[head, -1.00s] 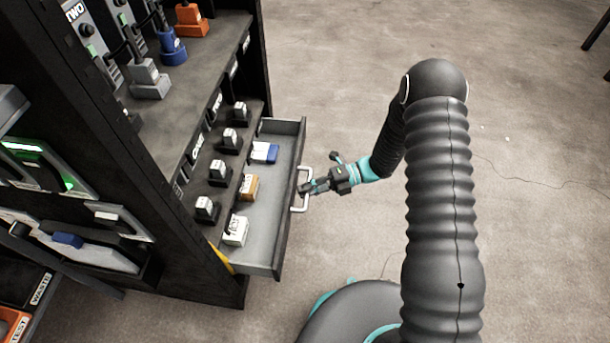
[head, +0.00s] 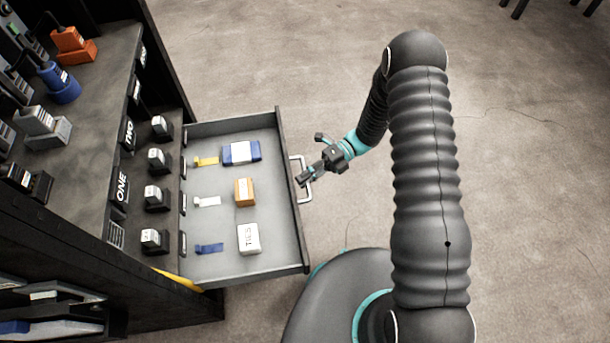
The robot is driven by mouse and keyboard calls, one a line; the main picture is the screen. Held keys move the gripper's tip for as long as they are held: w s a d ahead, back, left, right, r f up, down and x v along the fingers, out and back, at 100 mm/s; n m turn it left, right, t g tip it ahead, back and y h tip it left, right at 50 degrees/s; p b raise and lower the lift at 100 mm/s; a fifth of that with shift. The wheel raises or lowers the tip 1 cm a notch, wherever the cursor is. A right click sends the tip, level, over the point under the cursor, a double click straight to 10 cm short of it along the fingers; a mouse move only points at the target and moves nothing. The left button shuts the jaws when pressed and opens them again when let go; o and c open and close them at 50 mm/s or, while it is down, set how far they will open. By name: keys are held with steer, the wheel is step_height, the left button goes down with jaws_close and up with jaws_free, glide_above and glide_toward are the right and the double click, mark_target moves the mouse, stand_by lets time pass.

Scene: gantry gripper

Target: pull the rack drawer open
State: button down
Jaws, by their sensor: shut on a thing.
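The rack drawer (head: 206,133) is a grey tray pulled well out of the black rack (head: 170,60). Its pale bar handle (head: 306,190) is on the right-hand front face. My gripper (head: 308,175) is at the handle, shut on it, with my arm reaching in from the right. In the drawer lie a blue and white pack (head: 241,152), an orange box (head: 244,192) and a white box marked TIES (head: 248,238). Beside them are a yellow strap (head: 207,161), a white strap (head: 207,201) and a blue strap (head: 210,248).
Several black labelled units (head: 157,160) line the rack edge behind the drawer. Orange (head: 72,45) and blue (head: 60,82) devices stand on the shelf above.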

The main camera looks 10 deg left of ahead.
steer(key=shift+w, duration=0.1)
steer(key=c, duration=1.2)
jaws_free()
steer(key=v, duration=1.2)
steer(key=shift+r, duration=0.1)
